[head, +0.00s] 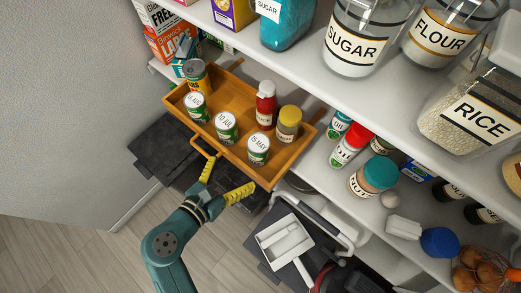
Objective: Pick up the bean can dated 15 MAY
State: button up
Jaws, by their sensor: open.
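The bean can dated 15 MAY (259,152) stands upright near the front right corner of an orange-brown wooden drawer (233,95). A similar can with a JUL date (226,129) stands to its left. A third such can (195,109) stands further left; I cannot read its date clearly. My gripper (233,173) is open, its two yellow fingers spread in front of the drawer. It is below and left of the 15 MAY can in the picture, apart from it and empty.
A red bottle (266,110) and a yellow-lidded jar (288,126) stand behind the 15 MAY can. Another can (196,74) is at the drawer's back left. A shelf with sugar (358,45) and other jars overhangs the right. A dustpan (285,243) lies below.

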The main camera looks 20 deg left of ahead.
aim_at(250, 156)
jog(key=b+x, duration=0.1)
jog(key=x, duration=0.5)
jog(key=shift+w+d+f, duration=0.1)
jog(key=shift+w+d, duration=0.1)
jog(key=shift+w, duration=0.1)
jog(key=x, duration=0.1)
jog(key=b+x, duration=0.1)
jog(key=x, duration=0.1)
jog(key=b+x, duration=0.1)
jog(key=x, duration=0.1)
jog(key=shift+w+d, duration=0.2)
jog(key=shift+d, duration=0.15)
jog(key=shift+s+r, duration=0.1)
jog(key=shift+r, duration=0.15)
jog(key=c, duration=1.3)
